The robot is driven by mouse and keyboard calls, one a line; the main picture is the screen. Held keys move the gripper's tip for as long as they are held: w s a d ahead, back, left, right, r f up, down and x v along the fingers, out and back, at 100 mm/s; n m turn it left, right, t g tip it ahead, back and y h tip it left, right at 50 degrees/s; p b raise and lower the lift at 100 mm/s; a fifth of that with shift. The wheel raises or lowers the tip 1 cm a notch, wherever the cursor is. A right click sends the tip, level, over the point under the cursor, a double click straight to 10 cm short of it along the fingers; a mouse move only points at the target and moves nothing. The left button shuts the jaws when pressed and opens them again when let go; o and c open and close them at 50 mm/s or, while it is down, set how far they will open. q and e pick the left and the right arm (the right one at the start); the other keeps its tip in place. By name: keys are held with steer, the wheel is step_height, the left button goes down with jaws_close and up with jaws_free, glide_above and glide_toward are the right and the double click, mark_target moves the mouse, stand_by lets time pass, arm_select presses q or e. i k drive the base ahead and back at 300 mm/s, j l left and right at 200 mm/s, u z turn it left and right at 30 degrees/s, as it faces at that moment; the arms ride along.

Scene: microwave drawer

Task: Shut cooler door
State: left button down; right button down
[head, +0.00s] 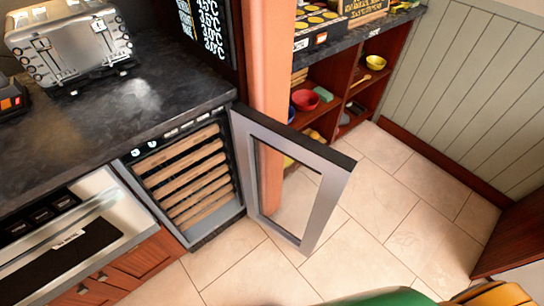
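The cooler (185,175) stands under the dark counter at the left centre, with wooden slatted shelves inside. Its glass door with a grey frame (328,205) is swung wide open to the right, hinged at the cooler's right side. The door's free edge stands out over the tiled floor. Neither my left nor my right gripper shows in the head view.
A dark counter (150,95) carries a silver toaster (70,45). A silver oven (75,240) is left of the cooler. An orange post (268,70) and a red shelf with bowls (305,100) stand behind the door. The tiled floor (390,200) to the right is clear.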

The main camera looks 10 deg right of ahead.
mark_target(250, 125)
steer(key=i+l+u, duration=0.1)
steer(key=l+u, duration=0.2)
steer(key=l, duration=0.2)
steer(key=i+l+u, duration=0.1)
steer(key=l+u, duration=0.25)
steer(key=l, duration=0.2)
steer(key=l+u, duration=0.3)
steer(key=l, duration=0.2)
steer(key=l+u, duration=0.35)
steer(key=l, duration=0.2)
steer(key=k+l+u, duration=0.3)
steer(key=l, duration=0.15)
steer(key=l+u, duration=0.35)
steer(key=l, duration=0.2)
steer(key=k+j+u, duration=0.15)
steer(key=j, duration=0.25)
steer(key=i+l, duration=0.05)
